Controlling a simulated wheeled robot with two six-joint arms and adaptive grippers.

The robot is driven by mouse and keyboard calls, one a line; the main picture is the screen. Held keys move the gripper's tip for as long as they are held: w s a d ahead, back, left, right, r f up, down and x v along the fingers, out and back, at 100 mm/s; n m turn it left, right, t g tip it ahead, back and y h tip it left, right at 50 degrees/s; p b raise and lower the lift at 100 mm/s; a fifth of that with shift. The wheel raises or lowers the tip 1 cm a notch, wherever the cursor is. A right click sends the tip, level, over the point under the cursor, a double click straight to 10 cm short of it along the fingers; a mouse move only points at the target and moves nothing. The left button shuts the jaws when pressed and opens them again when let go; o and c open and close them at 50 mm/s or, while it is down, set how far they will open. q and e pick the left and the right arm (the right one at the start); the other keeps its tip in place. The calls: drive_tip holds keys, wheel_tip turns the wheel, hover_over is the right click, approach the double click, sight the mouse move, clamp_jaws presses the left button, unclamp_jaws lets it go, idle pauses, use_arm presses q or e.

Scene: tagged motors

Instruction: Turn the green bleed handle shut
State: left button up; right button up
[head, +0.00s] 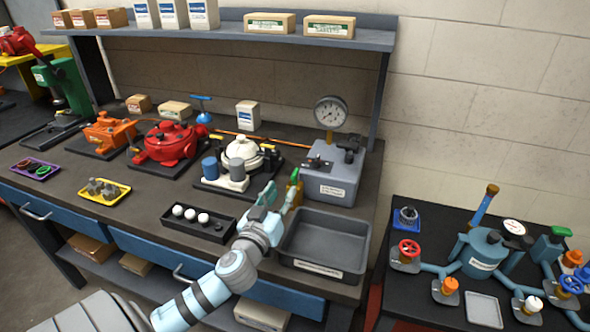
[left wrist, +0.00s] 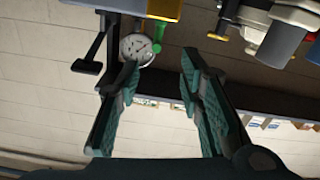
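The green bleed handle (head: 299,189) sits by a brass-yellow valve (head: 293,177) at the front left of a grey gauge unit (head: 328,178). In the left wrist view the green handle (left wrist: 157,38) hangs below the yellow valve part (left wrist: 161,22), in the gap between my fingers in the picture. My left gripper (head: 277,194) is open, its two teal-padded fingers pointing at the valve. It also shows open in the left wrist view (left wrist: 158,65), with nothing clearly held. I cannot tell whether a finger touches the handle. My right gripper is out of view.
An empty grey tray (head: 325,241) lies just right of my left gripper. A black tray of white balls (head: 198,222) lies to its left. A white-topped pump (head: 243,152) stands behind. A round gauge (head: 330,112) rises above the unit, below a shelf (head: 235,36).

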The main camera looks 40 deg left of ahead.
sight(294, 173)
use_arm(q)
drive_tip(key=x, duration=0.9)
drive_tip(key=shift+w+d+f+p, duration=0.1)
drive_tip(key=shift+w+f+p, duration=0.15)
drive_tip(key=shift+f+p, duration=0.1)
drive_tip(key=shift+w+r, duration=0.1)
drive_tip(key=shift+w, duration=0.2)
drive_tip(key=shift+w+a, duration=0.2)
drive_tip(key=shift+w, duration=0.05)
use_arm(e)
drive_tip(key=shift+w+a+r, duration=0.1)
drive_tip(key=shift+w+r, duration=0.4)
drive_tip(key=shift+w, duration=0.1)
use_arm(q)
clamp_jaws()
